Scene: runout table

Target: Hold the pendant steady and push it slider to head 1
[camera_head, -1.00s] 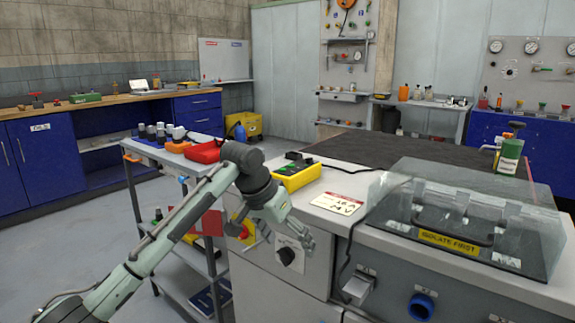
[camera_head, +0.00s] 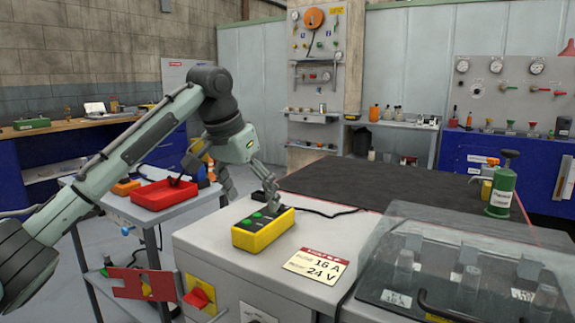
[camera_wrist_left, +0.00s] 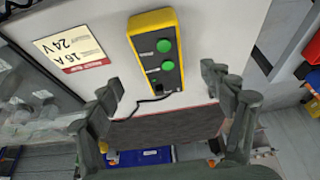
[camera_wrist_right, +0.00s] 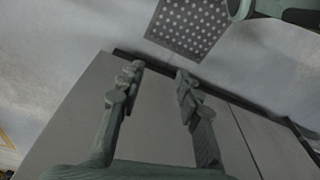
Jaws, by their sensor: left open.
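The pendant (camera_head: 263,231) is a yellow box with a black face and green round buttons, lying on the grey cabinet top. In the left wrist view the pendant (camera_wrist_left: 137,26) lies ahead of the fingers, with two green buttons and a small pale mark beside one; I cannot make out the slider's setting. My left gripper (camera_head: 270,190) is open just above and behind the pendant's far end. In its wrist view the left gripper (camera_wrist_left: 168,92) has its fingers wide apart, with nothing between them. My right gripper (camera_wrist_right: 157,80) is open and empty, outside the head view.
A black cable runs from the pendant's far end. A 16 A 24 V card (camera_head: 314,266) lies to its right, then a clear hinged cover (camera_head: 450,270). A red tray (camera_head: 163,194) is on the left trolley. A green bottle (camera_head: 502,190) stands on the dark mat (camera_head: 370,190).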

